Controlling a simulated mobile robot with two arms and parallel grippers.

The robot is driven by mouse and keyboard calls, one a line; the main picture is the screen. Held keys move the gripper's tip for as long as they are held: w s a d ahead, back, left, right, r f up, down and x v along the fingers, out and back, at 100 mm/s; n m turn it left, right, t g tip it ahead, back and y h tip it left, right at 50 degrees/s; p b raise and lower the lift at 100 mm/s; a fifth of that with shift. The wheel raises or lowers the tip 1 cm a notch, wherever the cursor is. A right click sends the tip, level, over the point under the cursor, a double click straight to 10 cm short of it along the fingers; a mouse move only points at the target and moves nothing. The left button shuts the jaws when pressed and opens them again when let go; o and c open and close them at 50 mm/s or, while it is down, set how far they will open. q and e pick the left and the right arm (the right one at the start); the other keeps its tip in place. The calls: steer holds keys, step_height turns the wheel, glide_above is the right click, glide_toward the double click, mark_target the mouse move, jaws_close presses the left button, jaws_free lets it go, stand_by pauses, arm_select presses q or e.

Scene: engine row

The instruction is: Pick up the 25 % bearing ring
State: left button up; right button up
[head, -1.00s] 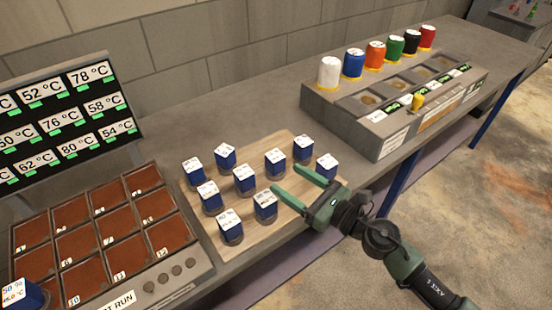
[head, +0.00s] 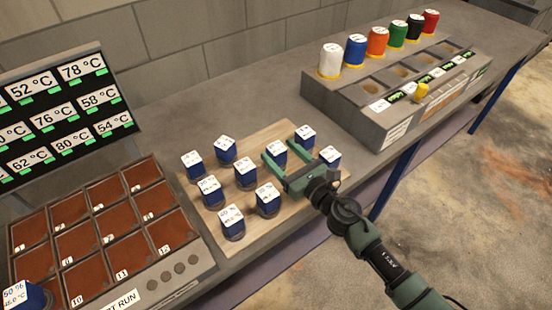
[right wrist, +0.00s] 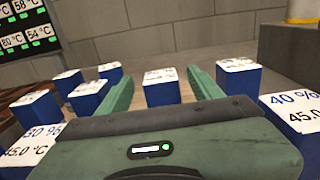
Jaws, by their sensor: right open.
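Several blue blocks with white label tops stand on a light wooden board (head: 262,226). Their labels are too small to read in the head view, so I cannot tell which is the 25 % ring. My right gripper (head: 284,160) is open over the board's right part, its fingers either side of one blue block (head: 277,153). In the right wrist view this block (right wrist: 162,90) stands between the open fingers, with a gap on each side; its label is too slanted to read. Nearby blocks read 30 % (right wrist: 30,140) and 40 % (right wrist: 295,115). My left gripper is out of view.
Close blocks flank the gripper, including one (head: 330,158) at right and one (head: 268,200) at left. A tray of numbered brown squares (head: 95,235) and a temperature display (head: 60,110) stand left. A grey rack (head: 350,115) with coloured spools stands at the back right.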

steer(key=shift+d, duration=0.1)
steer(key=shift+c, duration=1.3)
jaws_close()
steer(key=shift+r, duration=0.15)
steer(key=shift+r, duration=0.1)
